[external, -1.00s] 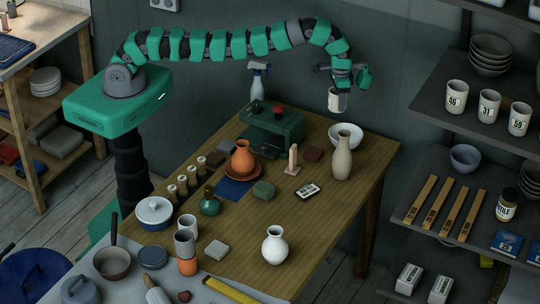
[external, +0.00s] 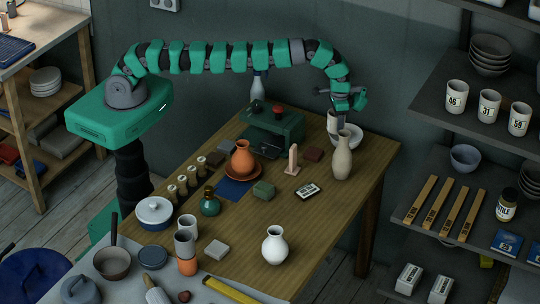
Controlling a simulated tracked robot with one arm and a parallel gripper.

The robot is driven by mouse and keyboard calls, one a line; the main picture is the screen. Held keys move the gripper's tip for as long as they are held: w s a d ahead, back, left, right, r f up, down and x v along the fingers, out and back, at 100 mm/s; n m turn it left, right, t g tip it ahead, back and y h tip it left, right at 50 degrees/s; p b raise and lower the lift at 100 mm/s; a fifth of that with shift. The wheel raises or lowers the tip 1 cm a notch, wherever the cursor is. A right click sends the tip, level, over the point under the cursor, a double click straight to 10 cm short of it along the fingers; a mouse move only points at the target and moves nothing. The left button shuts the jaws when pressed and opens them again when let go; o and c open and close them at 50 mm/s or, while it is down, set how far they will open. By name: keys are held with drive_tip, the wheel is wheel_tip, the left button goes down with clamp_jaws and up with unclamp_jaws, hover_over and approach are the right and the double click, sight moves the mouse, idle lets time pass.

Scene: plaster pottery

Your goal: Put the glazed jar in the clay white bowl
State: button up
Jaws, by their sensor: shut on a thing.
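The glazed jar (external: 331,123) is a small pale vessel, partly hidden by my gripper and the arm's end. My gripper (external: 334,109) is shut on it from above, over the back right of the table. The white bowl (external: 351,133) stands on the table just below and to the right. The jar's lower part overlaps the bowl's left side in the picture. I cannot tell whether the jar touches the bowl or hangs above it. A tall beige vase partly hides the bowl.
The tall beige vase (external: 342,158) stands right in front of the bowl.

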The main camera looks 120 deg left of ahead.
drive_tip(key=shift+f, duration=0.7)
drive_tip(key=o, duration=1.1)
drive_tip(key=shift+c, duration=0.2)
drive_tip(key=shift+r, duration=0.1)
drive_tip(key=shift+r, duration=2.85)
wheel_tip(320, 180, up, 7)
drive_tip(key=p, duration=0.7)
drive_tip(key=shift+r, duration=0.2)
